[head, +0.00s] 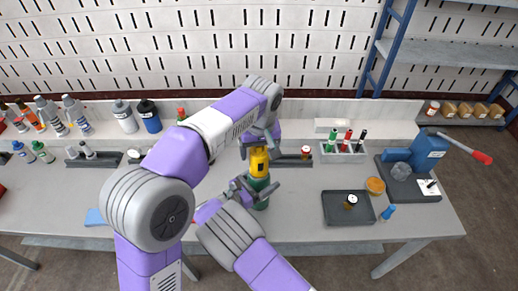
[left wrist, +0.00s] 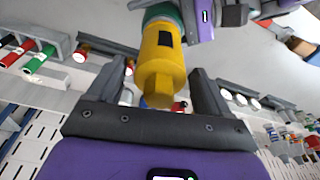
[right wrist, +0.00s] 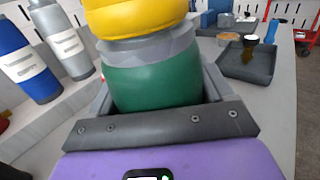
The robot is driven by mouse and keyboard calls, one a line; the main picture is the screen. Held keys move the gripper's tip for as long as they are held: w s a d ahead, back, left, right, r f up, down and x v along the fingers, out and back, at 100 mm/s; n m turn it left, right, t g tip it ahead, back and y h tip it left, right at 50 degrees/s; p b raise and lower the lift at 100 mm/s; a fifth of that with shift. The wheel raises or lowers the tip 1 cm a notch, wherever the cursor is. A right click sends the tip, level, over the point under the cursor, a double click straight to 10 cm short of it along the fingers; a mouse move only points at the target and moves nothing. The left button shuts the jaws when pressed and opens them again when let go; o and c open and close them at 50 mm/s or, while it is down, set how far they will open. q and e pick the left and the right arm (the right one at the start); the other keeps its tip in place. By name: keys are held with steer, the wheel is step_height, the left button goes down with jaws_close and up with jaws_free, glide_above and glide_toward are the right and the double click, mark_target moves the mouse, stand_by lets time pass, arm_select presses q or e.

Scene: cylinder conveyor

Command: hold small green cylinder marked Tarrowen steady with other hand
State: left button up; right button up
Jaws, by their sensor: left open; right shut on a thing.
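A green cylinder (head: 262,200) stands upright on the table in the middle of the head view, with a grey band and a yellow part (head: 259,163) above it. No name on it is readable. My right gripper (head: 254,190) is shut on the green body, which fills the space between its fingers in the right wrist view (right wrist: 150,80). My left gripper (head: 259,146) is above, pointing down and open. In the left wrist view the yellow part (left wrist: 163,55) lies between its spread fingers, with gaps at both sides.
A grey tray (head: 335,221) with a small dark-and-yellow item stands to the right, near an orange-lidded jar (head: 375,186). A blue press (head: 425,155) with a red handle is farther right. A marker rack (head: 344,155) and several bottles (head: 124,117) line the back.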

arm_select(q)
steer(key=n, duration=0.6)
steer(key=shift+y, duration=0.4)
steer(key=shift+f, duration=0.1)
steer(key=shift+f, duration=1.15)
steer(key=c, duration=1.2)
steer(key=m, duration=0.4)
steer(key=shift+m+h, duration=0.4)
steer(key=shift+m, duration=0.6)
